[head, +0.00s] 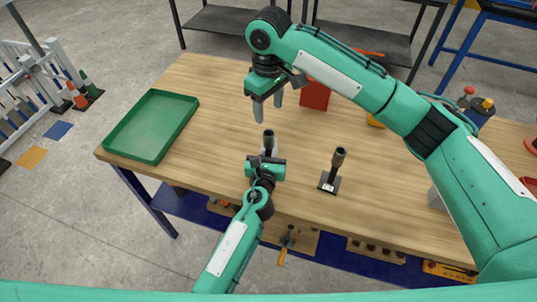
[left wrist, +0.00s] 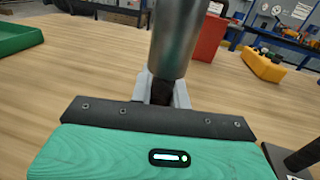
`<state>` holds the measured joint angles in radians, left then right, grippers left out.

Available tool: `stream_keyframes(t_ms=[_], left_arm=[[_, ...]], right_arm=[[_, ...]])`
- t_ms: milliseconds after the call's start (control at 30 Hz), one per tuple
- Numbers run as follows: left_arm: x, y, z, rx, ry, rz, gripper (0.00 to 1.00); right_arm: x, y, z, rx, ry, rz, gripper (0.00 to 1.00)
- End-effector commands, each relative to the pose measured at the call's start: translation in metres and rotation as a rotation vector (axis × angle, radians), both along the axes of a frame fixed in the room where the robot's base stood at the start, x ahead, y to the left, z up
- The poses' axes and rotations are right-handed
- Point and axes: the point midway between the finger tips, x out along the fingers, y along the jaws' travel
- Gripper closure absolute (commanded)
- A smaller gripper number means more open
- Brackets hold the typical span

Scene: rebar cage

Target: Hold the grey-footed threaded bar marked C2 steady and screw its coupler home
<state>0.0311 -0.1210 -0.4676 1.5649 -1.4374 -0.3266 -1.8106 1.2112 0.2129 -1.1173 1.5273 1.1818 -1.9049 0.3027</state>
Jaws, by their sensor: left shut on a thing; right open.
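A bar with a metallic coupler (head: 268,136) on top stands at the middle of the table. The coupler also fills the upper middle of the left wrist view (left wrist: 175,38), with the dark threaded bar (left wrist: 160,93) below it. My left gripper (head: 267,157) is shut on this bar below the coupler; its grey fingers show on both sides of the bar in the left wrist view. The bar's foot is hidden and I cannot read a C2 mark. My right gripper (head: 269,112) is open and empty, above and behind the coupler, apart from it.
A second bar with a coupler (head: 337,160) stands upright on a dark foot (head: 329,182) to the right. An empty green tray (head: 150,125) lies at the left. A red box (head: 315,95) and a yellow thing (left wrist: 263,65) stand behind. The wooden table (head: 220,90) is clear between them.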

Motion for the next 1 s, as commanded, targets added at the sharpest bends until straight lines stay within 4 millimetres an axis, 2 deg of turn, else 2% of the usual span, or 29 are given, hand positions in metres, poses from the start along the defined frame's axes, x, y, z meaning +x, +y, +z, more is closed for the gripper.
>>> stream_keyframes(t_ms=[33,100,167,433,567,767,1000], left_arm=[[0.000,0.000,-0.001,0.000,0.001,0.000,0.81],[0.000,0.000,-0.001,0.000,0.001,0.000,0.67],[0.000,0.000,0.000,0.000,0.001,0.000,0.57],[0.000,0.000,0.000,0.000,0.000,0.000,0.57],[-0.008,0.001,-0.002,0.000,0.002,0.000,0.57],[-0.041,0.007,-0.003,0.000,0.002,0.000,0.57],[-0.094,0.014,-0.004,0.000,0.003,0.000,0.57]], right_arm=[[0.000,0.000,0.000,0.000,0.000,0.000,0.46],[0.000,0.000,0.000,0.000,0.000,0.000,0.46],[0.000,0.000,0.000,0.000,0.000,0.000,0.46],[0.000,0.000,0.000,0.000,0.000,0.000,0.46],[0.000,0.000,-0.001,0.000,0.000,0.000,0.46],[0.000,0.000,-0.005,0.000,0.000,0.000,0.46],[0.000,0.000,-0.013,0.000,0.000,0.000,0.46]])
